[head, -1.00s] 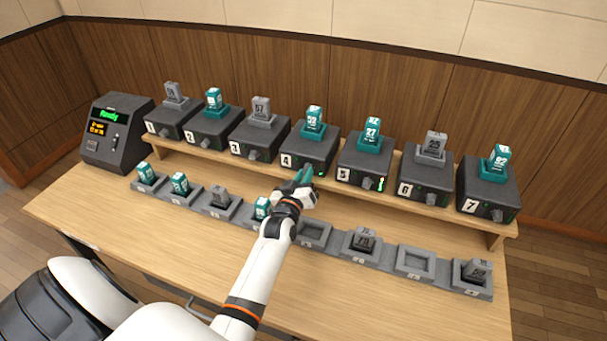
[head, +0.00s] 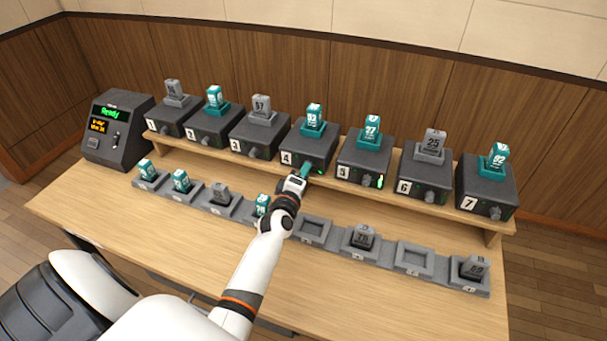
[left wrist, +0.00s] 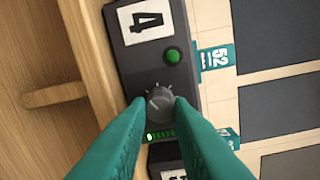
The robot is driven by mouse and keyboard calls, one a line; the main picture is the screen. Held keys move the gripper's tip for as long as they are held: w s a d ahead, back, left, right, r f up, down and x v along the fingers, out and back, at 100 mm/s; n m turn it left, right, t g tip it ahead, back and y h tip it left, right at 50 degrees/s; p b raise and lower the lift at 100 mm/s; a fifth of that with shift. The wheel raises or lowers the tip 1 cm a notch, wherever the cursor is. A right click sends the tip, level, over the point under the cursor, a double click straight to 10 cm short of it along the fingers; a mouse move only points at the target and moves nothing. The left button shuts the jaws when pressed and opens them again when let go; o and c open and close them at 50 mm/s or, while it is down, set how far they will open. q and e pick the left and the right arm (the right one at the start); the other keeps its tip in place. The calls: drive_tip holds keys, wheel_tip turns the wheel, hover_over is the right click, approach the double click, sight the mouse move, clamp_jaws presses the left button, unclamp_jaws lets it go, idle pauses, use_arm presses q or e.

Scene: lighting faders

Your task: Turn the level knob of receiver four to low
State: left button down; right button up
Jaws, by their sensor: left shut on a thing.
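Receiver four (head: 309,148) is a dark box marked 4 on the raised shelf, with a teal pack numbered 52 standing in its top. Its level knob (left wrist: 160,100) is a round grey dial with a pale pointer line, seen in the left wrist view beside a green button (left wrist: 173,56) and a lit green level strip (left wrist: 158,135). My left gripper (left wrist: 160,108) has teal fingers, one on each side of the knob, shut on it. In the head view the left gripper (head: 306,170) reaches receiver four's front and hides the knob. My right gripper is not in view.
Receiver three (head: 259,137) and receiver five (head: 364,160) stand close on either side. A row of grey trays (head: 313,231), some holding packs, lies in front on the table. A console (head: 116,130) reading Ready stands at the far left.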

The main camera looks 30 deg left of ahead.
use_arm(q)
drive_tip(key=shift+n, duration=1.1)
drive_tip(key=c, duration=1.3)
unclamp_jaws()
drive_tip(key=b+v, duration=0.1)
drive_tip(key=v, duration=1.1)
